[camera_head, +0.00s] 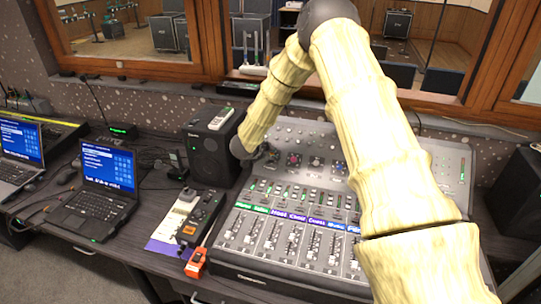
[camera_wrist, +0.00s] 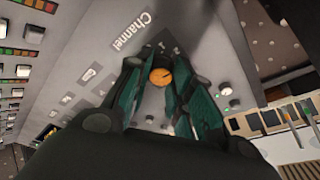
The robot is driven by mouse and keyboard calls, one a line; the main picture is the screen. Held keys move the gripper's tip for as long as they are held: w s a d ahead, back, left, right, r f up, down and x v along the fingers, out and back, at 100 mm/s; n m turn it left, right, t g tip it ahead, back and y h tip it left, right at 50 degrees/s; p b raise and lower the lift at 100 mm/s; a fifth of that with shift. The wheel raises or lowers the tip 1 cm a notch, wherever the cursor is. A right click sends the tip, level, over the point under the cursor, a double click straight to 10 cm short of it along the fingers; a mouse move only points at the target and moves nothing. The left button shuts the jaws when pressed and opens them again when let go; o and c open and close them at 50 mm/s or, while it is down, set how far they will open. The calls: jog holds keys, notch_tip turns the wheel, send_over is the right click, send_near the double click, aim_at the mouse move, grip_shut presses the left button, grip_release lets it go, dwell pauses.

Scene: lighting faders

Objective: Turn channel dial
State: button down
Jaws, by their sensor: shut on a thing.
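The channel dial (camera_wrist: 160,77) is a round orange knob on the grey mixing console (camera_wrist: 62,65), next to the white word "Channel", in the wrist view. My gripper (camera_wrist: 158,68) has dark green-sided fingers on both sides of the dial and is shut on it. In the head view, my gripper (camera_head: 264,154) is at the upper left part of the console (camera_head: 300,284). The dial cannot be made out there, behind my gripper.
A black speaker (camera_head: 208,150) stands just left of the console, with a laptop (camera_head: 100,185) farther left. Small boxes and an orange device (camera_head: 196,262) lie between laptop and console. A wood-framed window runs behind the desk.

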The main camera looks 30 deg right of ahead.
jog(key=shift+n+t, duration=0.4)
jog(key=shift+n, duration=1.3)
jog(key=shift+s, duration=0.1)
jog(key=c, duration=1.3)
grip_release()
jog(key=shift+a, duration=0.1)
jog(key=v, duration=1.2)
jog(key=shift+f, duration=0.15)
